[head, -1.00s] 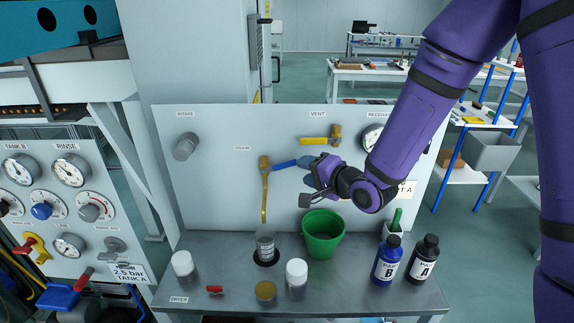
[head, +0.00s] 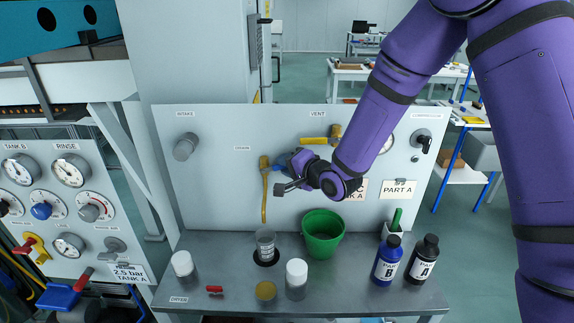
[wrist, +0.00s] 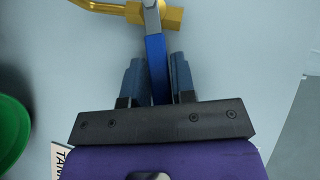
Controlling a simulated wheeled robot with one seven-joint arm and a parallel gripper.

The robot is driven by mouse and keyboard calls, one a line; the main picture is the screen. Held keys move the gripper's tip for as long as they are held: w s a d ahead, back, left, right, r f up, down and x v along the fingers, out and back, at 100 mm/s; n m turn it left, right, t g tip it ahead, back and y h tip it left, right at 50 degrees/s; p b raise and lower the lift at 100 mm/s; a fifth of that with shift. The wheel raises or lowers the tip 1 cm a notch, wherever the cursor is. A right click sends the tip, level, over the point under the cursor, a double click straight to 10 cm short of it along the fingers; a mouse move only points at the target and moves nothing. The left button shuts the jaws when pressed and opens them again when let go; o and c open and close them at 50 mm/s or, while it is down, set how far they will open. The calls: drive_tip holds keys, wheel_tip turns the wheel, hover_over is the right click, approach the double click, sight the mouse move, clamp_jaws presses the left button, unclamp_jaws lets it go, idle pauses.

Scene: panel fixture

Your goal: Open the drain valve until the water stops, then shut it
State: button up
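The drain valve (head: 265,163) is a brass fitting on the upright panel, under the DRAIN label, with a brass spout pipe (head: 264,200) running down. Its blue lever (wrist: 155,62) points sideways to the right in the head view. My gripper (head: 287,172) is at the lever. In the wrist view, my gripper (wrist: 159,75) has its fingers apart on either side of the lever; whether they touch it is unclear. I cannot make out any water stream.
A green bucket (head: 323,236) stands right of the container. White-capped jars (head: 297,277), a red-handled item (head: 215,290) and bottles B (head: 388,260) and A (head: 422,260) stand on the shelf (head: 345,290). The yellow-handled vent valve (head: 320,139) is just above my gripper.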

clamp_jaws()
drive_tip(key=shift+f, duration=0.1)
drive_tip(key=shift+d+f+m+t+y, duration=0.25)
drive_tip(key=shift+f+m+t+y, duration=0.05)
drive_tip(key=shift+f+m+y, duration=0.35)
drive_tip(key=shift+f+m+t+y, duration=0.45)
drive_tip(key=shift+m+t, duration=0.15)
drive_tip(key=shift+m, duration=0.05)
drive_tip(key=shift+o, duration=2.4)
unclamp_jaws()
